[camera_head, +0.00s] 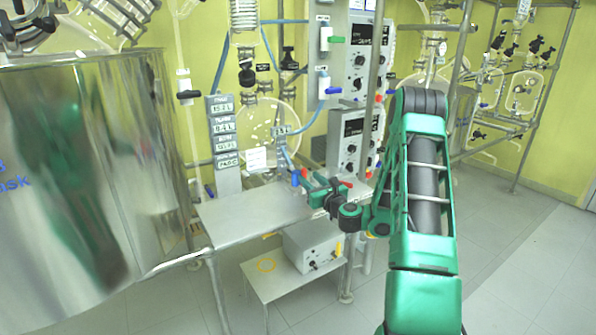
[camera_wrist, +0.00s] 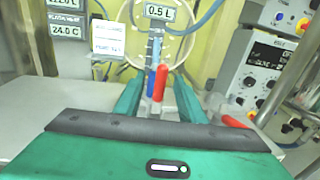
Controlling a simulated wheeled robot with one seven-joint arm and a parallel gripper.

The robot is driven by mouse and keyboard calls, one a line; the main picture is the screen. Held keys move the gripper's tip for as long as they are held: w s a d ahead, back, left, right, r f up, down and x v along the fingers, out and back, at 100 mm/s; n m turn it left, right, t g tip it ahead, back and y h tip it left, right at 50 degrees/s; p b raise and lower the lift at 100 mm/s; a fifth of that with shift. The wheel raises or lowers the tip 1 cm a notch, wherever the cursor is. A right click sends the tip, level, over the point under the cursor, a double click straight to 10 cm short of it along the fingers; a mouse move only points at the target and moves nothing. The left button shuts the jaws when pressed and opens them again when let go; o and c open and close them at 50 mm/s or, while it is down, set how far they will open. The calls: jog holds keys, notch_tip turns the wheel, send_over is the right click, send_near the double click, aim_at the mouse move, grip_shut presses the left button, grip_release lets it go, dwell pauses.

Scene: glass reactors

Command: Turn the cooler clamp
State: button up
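My gripper (camera_wrist: 158,90) is open in the wrist view, with one green finger on each side of a red handle (camera_wrist: 160,82) and a blue handle (camera_wrist: 149,83). Gaps show between the fingers and the handles. The handles sit at the lower end of a tube below a "0.5 L" label (camera_wrist: 159,11). I cannot tell which handle belongs to the cooler clamp. In the head view my gripper (camera_head: 309,184) reaches left above the steel table (camera_head: 250,212), close to the blue handle (camera_head: 295,178). The clamp body is mostly hidden.
A large shiny steel vessel (camera_head: 90,170) stands at left. Control boxes (camera_head: 358,60) stand behind the table. Another red handle (camera_wrist: 236,122) is right of my fingers. A white box (camera_head: 313,248) sits on the lower shelf. The floor at right is clear.

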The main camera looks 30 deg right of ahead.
aim_at(299, 172)
jog(key=shift+d, duration=0.2)
jog(key=w, duration=0.3)
jog(key=w+d, duration=0.1)
jog(key=w, duration=0.6)
jog(key=shift+w+d, duration=0.3)
jog(key=shift+c, duration=0.5)
grip_shut()
